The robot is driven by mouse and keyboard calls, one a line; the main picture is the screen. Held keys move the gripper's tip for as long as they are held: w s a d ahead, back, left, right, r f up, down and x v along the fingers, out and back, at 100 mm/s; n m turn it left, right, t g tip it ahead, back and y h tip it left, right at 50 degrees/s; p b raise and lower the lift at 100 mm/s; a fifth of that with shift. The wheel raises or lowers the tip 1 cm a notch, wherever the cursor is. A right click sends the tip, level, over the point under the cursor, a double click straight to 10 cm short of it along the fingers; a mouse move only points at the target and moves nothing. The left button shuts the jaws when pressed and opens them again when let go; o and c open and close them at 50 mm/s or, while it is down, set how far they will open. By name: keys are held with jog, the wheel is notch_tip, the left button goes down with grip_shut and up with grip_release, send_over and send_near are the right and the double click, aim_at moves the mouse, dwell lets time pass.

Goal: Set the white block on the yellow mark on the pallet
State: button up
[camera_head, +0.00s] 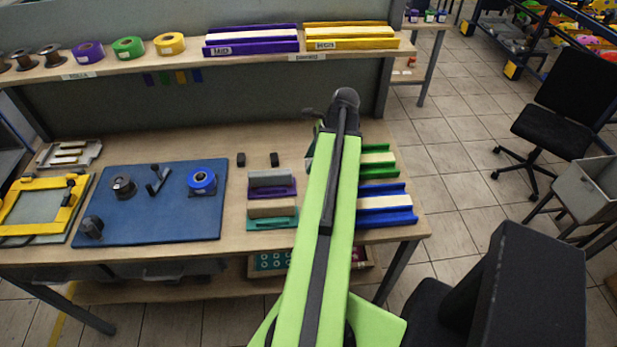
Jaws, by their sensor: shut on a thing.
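My light green arm reaches from the bottom centre up over the table, and its far end hides what lies behind and below it. My gripper is not visible, so what its jaws hold cannot be seen. I cannot make out a white block for certain. A grey block (270,178) sits in a purple holder (286,190), and a beige block (272,209) sits in a teal holder (262,223), both left of my arm. No pallet with a yellow mark can be made out.
The wooden table (330,238) carries a blue board (140,232) with fixtures, a yellow frame (20,184) and a grey tray (92,148) of pale bars. A blue channel holder (388,212) stands right of my arm. A shelf (235,63) runs behind. A black chair (570,110) stands right.

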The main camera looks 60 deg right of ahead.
aim_at(307, 178)
jog(key=shift+w+f, duration=0.45)
jog(key=shift+w, duration=0.3)
notch_tip(307, 178, down, 4)
jog(key=b, duration=0.4)
jog(key=shift+f+b, duration=0.2)
jog(key=shift+b, duration=0.1)
jog(key=shift+r, duration=0.25)
jog(key=shift+f, duration=0.2)
jog(key=o, duration=1.3)
jog(key=shift+r, duration=0.1)
